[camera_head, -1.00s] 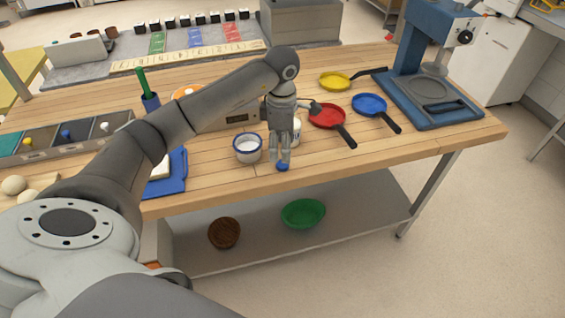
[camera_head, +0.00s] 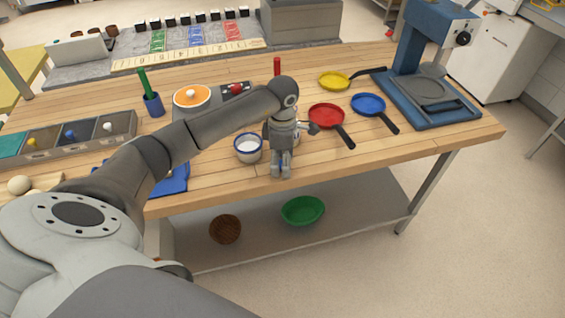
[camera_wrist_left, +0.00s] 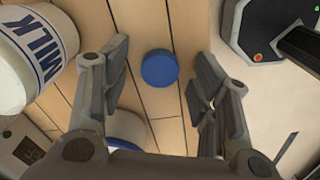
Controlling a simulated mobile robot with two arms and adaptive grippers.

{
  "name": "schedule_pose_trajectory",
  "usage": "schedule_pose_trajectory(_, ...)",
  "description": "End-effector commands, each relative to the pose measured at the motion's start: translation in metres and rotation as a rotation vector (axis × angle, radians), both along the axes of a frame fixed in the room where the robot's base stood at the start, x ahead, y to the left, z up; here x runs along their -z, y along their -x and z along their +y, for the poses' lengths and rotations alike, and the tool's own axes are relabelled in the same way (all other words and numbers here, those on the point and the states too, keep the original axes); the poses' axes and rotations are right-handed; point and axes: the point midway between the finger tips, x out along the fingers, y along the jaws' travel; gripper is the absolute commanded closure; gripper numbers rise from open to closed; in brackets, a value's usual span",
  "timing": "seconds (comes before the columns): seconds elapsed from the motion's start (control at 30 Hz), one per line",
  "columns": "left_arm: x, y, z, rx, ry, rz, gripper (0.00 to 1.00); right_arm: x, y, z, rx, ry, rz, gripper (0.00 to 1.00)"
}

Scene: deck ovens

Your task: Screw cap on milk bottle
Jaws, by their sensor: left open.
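The blue cap (camera_wrist_left: 160,68) lies flat on the wooden table (camera_head: 370,150) near its front edge. In the left wrist view it appears between the open fingers of my left gripper (camera_wrist_left: 158,78), with a gap on both sides. In the head view my left gripper (camera_head: 281,172) points down at the front of the table and hides the cap. The white milk bottle with blue MILK lettering (camera_wrist_left: 35,50) is at the upper left of the wrist view, beside the gripper. In the head view it is mostly hidden behind the gripper. My right gripper is out of view.
A white mug with a blue rim (camera_head: 248,155) stands just left of the gripper. Red (camera_head: 326,115), blue (camera_head: 369,104) and yellow (camera_head: 334,80) pans lie to the right, near a blue press (camera_head: 430,110). A bin tray (camera_head: 75,150) is at left.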

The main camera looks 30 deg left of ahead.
Motion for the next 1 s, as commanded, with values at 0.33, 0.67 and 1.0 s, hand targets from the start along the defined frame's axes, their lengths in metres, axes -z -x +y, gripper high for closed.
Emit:
schedule_pose_trajectory(0.33, -0.0005, -0.0001, 0.0000, 0.000, 0.000, 0.000, 0.62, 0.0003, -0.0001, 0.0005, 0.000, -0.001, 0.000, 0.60)
schedule_pose_trajectory(0.67, -0.0006, -0.0002, 0.0001, 0.000, 0.000, 0.000, 0.79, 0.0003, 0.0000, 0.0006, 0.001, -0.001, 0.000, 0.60)
schedule_pose_trajectory(1.0, -0.0069, -0.0012, 0.0000, 0.001, 0.000, -0.004, 0.79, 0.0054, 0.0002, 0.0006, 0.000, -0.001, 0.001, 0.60)
